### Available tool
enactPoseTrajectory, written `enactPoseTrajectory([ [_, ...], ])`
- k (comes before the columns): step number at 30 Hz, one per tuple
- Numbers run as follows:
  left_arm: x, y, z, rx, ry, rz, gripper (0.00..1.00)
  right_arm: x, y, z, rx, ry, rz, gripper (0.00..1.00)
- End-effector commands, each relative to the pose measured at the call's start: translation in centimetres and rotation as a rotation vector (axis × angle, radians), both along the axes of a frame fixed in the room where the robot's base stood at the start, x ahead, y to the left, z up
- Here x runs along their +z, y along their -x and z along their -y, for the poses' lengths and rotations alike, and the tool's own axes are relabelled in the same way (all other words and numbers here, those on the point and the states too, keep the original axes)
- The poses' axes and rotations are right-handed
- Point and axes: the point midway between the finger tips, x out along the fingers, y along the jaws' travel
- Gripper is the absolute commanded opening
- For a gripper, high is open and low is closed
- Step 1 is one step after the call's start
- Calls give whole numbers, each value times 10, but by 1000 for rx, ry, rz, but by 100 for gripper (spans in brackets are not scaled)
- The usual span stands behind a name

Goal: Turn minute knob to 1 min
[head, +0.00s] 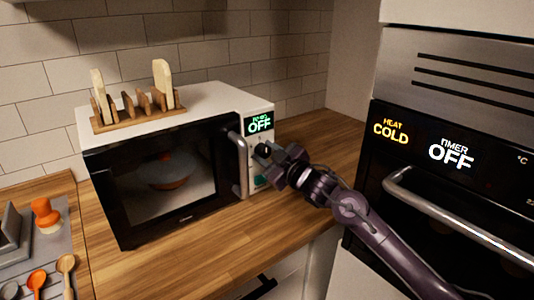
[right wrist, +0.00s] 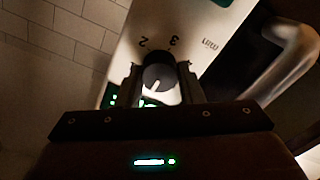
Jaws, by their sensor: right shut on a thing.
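The microwave (head: 165,165) stands on the wooden counter with its door shut; a dish shows dimly behind the glass. Its small display (head: 259,124) reads OFF in green. The minute knob is dark and round with a pale pointer mark; it shows in the right wrist view (right wrist: 158,74), with the numbers 2 and 3 beside it. My right gripper (head: 268,154) is at the microwave's control panel, and its fingers (right wrist: 160,82) are shut on the knob, one on each side. In the head view the gripper hides most of the knob. My left gripper is not in view.
The microwave's door handle (head: 238,165) is close beside my right gripper. A wooden rack (head: 137,112) sits on top of the microwave. An oven with a long handle (head: 450,220) stands at right. A grey tray (head: 62,245) with utensils is at lower left.

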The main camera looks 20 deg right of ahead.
Motion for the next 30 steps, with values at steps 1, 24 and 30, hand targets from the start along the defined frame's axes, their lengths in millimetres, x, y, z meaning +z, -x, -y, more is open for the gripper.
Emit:
enactPoseTrajectory([
  [1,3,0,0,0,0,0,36,1,0,-1,1,-13,-5,11],
  [24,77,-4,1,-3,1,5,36,5,-1,1,1,-596,-216,11],
  [30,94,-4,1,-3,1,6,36,4,-1,1,1,-749,-272,11],
])
